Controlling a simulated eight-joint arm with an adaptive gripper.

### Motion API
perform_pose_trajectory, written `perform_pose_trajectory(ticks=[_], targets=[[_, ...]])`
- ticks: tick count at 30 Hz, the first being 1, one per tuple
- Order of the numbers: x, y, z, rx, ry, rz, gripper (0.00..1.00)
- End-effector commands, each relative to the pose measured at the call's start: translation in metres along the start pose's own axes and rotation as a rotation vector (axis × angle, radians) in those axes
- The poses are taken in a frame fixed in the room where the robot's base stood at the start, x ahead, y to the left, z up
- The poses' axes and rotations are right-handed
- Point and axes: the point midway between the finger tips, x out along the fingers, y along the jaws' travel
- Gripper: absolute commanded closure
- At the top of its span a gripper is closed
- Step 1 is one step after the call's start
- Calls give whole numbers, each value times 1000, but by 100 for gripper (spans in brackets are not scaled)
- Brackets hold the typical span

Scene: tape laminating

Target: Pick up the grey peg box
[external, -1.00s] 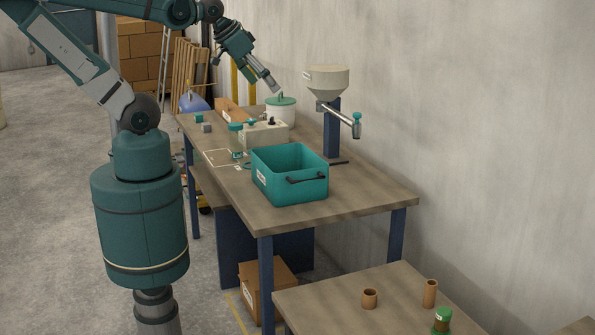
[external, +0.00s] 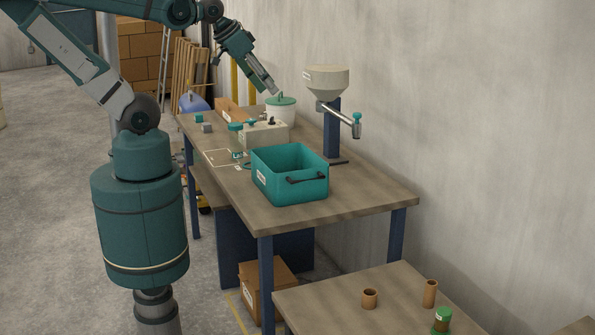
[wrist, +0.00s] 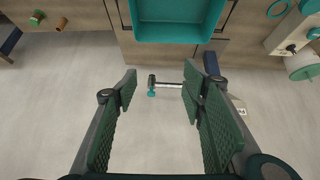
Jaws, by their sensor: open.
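A pale grey box with several small dark and teal pegs or knobs on top (external: 265,135) stands on the workbench behind the teal bin; I take it for the peg box. A pale box with similar knobs shows at the upper right edge of the wrist view (wrist: 285,40), partly cut off. My gripper (external: 273,90) is high above the far part of the bench, beside the white pot and apart from the box. In the wrist view my gripper (wrist: 160,92) has its two green ridged pads wide apart, with nothing between them held.
The teal bin (external: 290,195) stands on the bench (external: 365,200). The hopper (external: 326,82) stands on a blue post near the wall. The white pot with a teal lid (external: 281,113) is beside the box. A small grey cube (external: 207,128) lies at left. The bench's near right end is clear.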

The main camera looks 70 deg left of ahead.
Motion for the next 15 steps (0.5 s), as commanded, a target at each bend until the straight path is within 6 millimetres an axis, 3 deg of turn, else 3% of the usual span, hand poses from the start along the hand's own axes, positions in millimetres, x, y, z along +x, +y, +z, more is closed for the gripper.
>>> perform_pose_trajectory(ticks=[8, 15], targets=[[1, -6, -6, -17, -7, -9, 59], [5, -28, -27, -78, -34, -38, 59]])
